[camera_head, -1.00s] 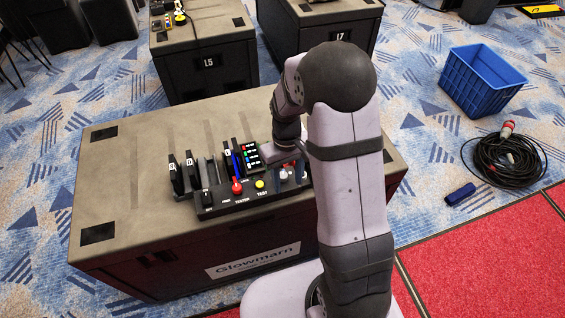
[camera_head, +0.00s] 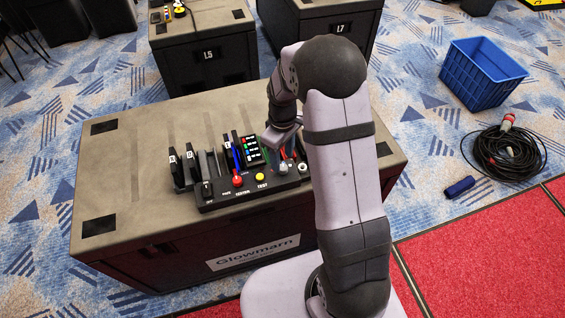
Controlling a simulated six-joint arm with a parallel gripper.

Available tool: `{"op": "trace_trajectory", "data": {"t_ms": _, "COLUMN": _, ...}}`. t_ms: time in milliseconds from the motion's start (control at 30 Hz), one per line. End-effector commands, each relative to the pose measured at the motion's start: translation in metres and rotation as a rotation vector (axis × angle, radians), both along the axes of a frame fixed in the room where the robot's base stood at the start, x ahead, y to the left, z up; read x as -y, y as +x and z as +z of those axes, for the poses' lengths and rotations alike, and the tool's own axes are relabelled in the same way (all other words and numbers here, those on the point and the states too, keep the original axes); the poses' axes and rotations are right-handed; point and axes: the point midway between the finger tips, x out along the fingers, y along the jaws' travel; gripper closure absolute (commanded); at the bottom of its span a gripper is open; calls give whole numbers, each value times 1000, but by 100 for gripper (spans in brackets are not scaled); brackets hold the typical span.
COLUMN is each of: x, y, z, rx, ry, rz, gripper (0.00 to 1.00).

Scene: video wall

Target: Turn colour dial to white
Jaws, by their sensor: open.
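A black tester box (camera_head: 250,191) lies on top of the flight case. It carries a red-capped lever (camera_head: 238,181), a yellow button (camera_head: 260,177) and, at its right end, small pale knobs (camera_head: 283,168) partly hidden by my arm. Which knob is the colour dial, and where it points, is too small to tell. A black card (camera_head: 251,150) with red, green, blue and white marks stands behind the box. My gripper (camera_head: 272,138) is open, above and behind the knobs, just right of the card. It appears apart from the knobs, and its fingertips are partly hidden.
The flight case (camera_head: 130,195) has bare top on its left side. Several upright black modules (camera_head: 188,168) stand left of the card. Other cases (camera_head: 203,60) are behind. A blue crate (camera_head: 482,75) and coiled cable (camera_head: 503,152) lie on the floor at right.

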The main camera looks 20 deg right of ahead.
Motion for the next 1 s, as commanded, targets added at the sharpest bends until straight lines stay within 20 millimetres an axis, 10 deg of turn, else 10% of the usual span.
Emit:
{"op": "trace_trajectory", "data": {"t_ms": 700, "x": 0, "y": 0, "z": -41, "rx": 1, "ry": 0, "rz": -1, "gripper": 57}}
{"op": "trace_trajectory", "data": {"t_ms": 900, "x": 0, "y": 0, "z": -41, "rx": 1, "ry": 0, "rz": -1, "gripper": 98}}
{"op": "trace_trajectory", "data": {"t_ms": 1000, "x": 0, "y": 0, "z": -41, "rx": 1, "ry": 1, "rz": -1, "gripper": 98}}
